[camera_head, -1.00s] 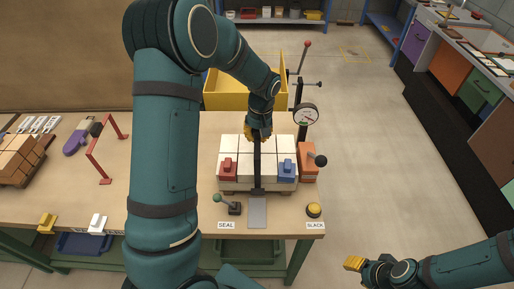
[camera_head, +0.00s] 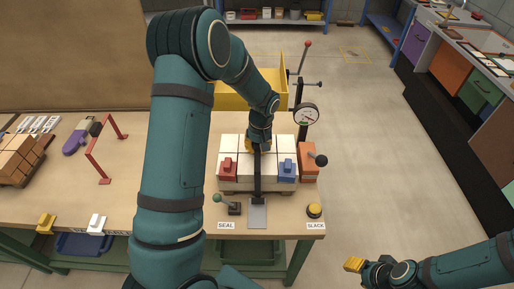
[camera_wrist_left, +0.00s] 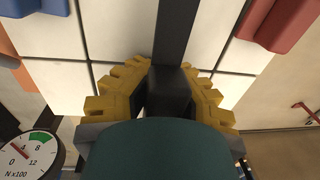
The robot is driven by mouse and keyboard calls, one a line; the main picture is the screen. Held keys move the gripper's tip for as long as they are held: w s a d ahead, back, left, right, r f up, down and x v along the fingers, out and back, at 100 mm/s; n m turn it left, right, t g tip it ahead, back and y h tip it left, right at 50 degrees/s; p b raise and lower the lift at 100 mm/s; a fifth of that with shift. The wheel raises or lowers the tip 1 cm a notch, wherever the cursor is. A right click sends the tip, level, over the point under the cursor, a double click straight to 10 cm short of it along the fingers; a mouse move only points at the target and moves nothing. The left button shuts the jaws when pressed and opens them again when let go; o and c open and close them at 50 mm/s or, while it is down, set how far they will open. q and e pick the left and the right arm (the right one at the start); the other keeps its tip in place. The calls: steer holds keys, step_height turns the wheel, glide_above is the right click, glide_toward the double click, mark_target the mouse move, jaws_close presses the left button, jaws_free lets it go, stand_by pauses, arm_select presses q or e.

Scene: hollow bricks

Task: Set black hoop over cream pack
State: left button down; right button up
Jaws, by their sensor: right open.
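The cream pack (camera_head: 230,146) is a block of cream bricks on a low pallet at the right end of the table. The black hoop (camera_head: 257,185) runs as a dark band down the middle of its near side, between the red and blue corner pieces. My left gripper (camera_head: 258,146) is above the pack's top with its yellow fingers closed on either side of the hoop. In the left wrist view the hoop (camera_wrist_left: 173,35) lies between the fingers, above the cream bricks (camera_wrist_left: 118,30). How far the hoop encircles the pack is hidden. My right gripper (camera_head: 354,265) is empty, low over the floor.
A red corner piece (camera_head: 228,170) and a blue one (camera_head: 287,170) sit on the pack. A green-knobbed lever (camera_head: 217,198) and yellow button (camera_head: 314,210) are in front; a yellow bin (camera_head: 245,95) is behind.

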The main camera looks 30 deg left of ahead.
arm_select(q)
steer(key=shift+f, duration=0.35)
steer(key=c, duration=1.1)
jaws_free()
steer(key=shift+c, duration=0.2)
steer(key=shift+r, duration=0.1)
steer(key=shift+r, duration=0.4)
steer(key=r, duration=0.8)
steer(key=d+r+p, duration=0.1)
steer(key=r, duration=0.3)
steer(key=shift+w+r, duration=0.15)
steer(key=shift+w, duration=0.15)
